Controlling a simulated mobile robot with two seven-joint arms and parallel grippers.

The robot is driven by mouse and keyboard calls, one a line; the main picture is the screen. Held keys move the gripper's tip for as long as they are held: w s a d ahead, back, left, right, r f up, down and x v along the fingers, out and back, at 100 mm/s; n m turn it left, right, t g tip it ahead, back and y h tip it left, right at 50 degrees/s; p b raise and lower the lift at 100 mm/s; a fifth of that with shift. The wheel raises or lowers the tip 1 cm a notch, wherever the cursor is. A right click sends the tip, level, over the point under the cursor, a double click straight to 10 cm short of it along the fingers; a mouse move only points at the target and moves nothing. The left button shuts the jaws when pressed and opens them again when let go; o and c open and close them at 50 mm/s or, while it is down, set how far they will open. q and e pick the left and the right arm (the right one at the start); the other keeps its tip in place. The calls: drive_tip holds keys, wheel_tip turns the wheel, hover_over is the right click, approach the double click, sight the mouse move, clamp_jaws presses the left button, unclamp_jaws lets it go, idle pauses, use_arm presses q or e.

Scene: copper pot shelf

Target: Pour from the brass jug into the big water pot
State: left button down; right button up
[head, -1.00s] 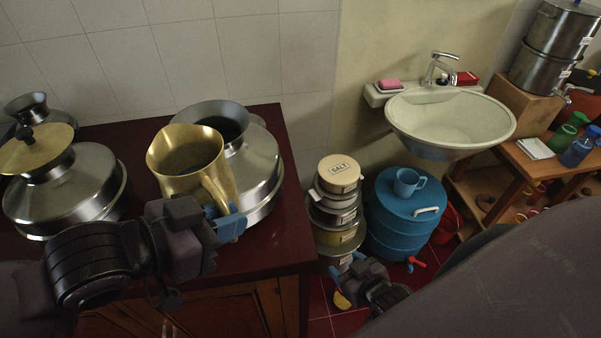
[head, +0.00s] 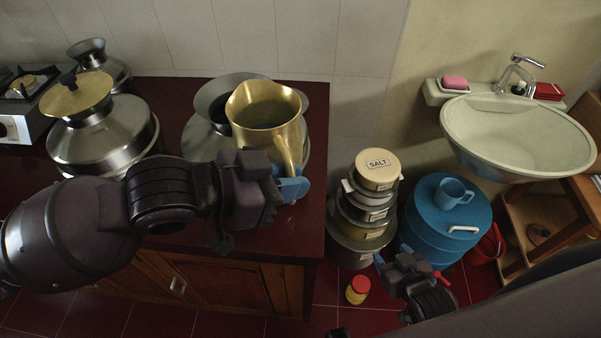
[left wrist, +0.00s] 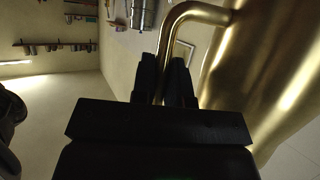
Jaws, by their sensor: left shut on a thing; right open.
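The brass jug (head: 268,125) appears roughly upright, its mouth facing up. My left gripper (head: 290,187) is shut on its handle, at the jug's lower right in the head view. In the left wrist view the black fingers (left wrist: 166,82) close around the curved brass handle (left wrist: 187,20), with the jug body (left wrist: 265,75) at right. A big open steel pot (head: 198,137) stands on the dark red counter behind the jug, which hides much of its mouth and right side. I cannot tell the gap between them. My right gripper (head: 408,264) is open and empty, low beside the counter.
A steel pot with a brass lid (head: 100,140), a smaller steel pot (head: 107,68) and a stove (head: 22,112) stand left on the counter (head: 312,215). Stacked tins (head: 365,205), a blue drum (head: 425,225) and a sink (head: 520,135) are at right.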

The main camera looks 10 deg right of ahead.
sight(280, 126)
use_arm(q)
drive_tip(key=shift+w+a+r+n, duration=0.1)
drive_tip(key=shift+w+r+n, duration=0.2)
drive_tip(key=shift+r, duration=0.25)
drive_tip(key=shift+w+r+n+g, duration=0.35)
drive_tip(key=shift+r+n+g, duration=0.15)
drive_tip(key=shift+g, duration=0.1)
drive_tip(key=shift+w+a+r+n+g+h, duration=0.2)
drive_tip(key=shift+w+r+n+g+h, duration=0.1)
drive_tip(key=shift+w+r+n, duration=0.35)
drive_tip(key=w+r, duration=0.1)
drive_tip(key=w+r+n+g, duration=0.1)
drive_tip(key=r, duration=0.1)
drive_tip(key=shift+a+b, duration=0.2)
drive_tip(key=shift+b, duration=0.1)
drive_tip(key=w+r, duration=0.1)
drive_tip(key=n, duration=0.1)
drive_tip(key=w+r, duration=0.1)
drive_tip(key=shift+w+a+r+n+g+h+b, duration=0.25)
drive_tip(key=shift+w+r+g+h+b, duration=0.05)
drive_tip(key=shift+g+h+b, duration=0.1)
use_arm(e)
drive_tip(key=shift+w+a+f, duration=0.15)
drive_tip(key=shift+w+f, duration=0.15)
drive_tip(key=shift+f, duration=0.2)
drive_tip(key=shift+r, duration=0.1)
